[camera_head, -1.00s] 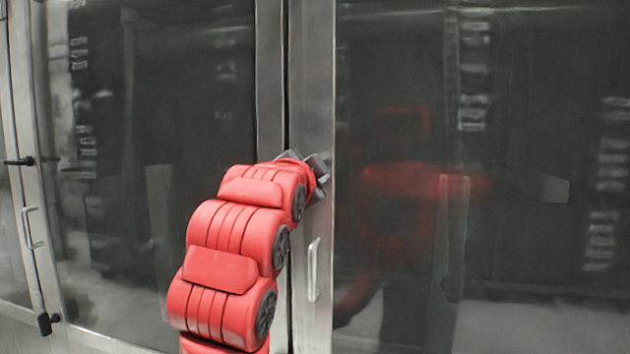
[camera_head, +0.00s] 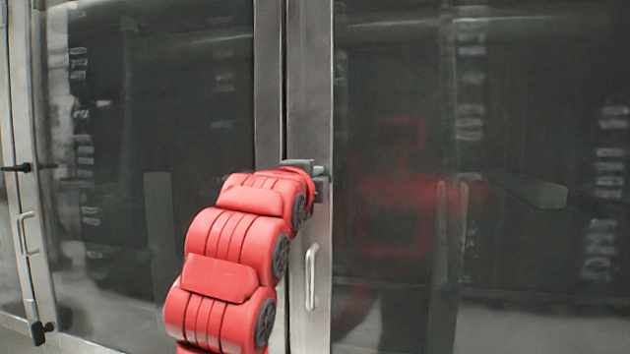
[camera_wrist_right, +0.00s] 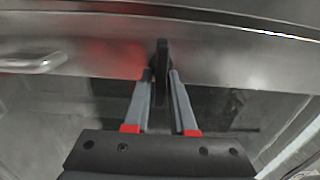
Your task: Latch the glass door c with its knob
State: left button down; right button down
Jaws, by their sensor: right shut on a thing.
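A glass door (camera_head: 390,90) with a steel frame fills the right of the head view, and another glass door (camera_head: 160,100) is on its left. I cannot tell from labels which is door c. My right gripper (camera_head: 308,176) is at the steel frame strip (camera_head: 310,100) between them, above a bar handle (camera_head: 311,277). In the right wrist view my right gripper (camera_wrist_right: 160,80) is shut on a dark, narrow knob (camera_wrist_right: 161,58), which lies between its fingertips against the steel frame. In the head view the gripper hides the knob. My left gripper is not in view.
At the far left are another steel frame with a bar handle (camera_head: 25,232) and black latch knobs, one higher (camera_head: 18,167) and one lower (camera_head: 40,331). The door faces look flush beside the middle seam, with open room before the right glass.

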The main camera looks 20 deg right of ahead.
dwell(0.4)
jog(key=c, duration=0.9)
grip_release()
jog(key=b+v, duration=0.3)
jog(key=v, duration=1.4)
jog(key=shift+s+a, duration=0.15)
jog(key=shift+s, duration=0.05)
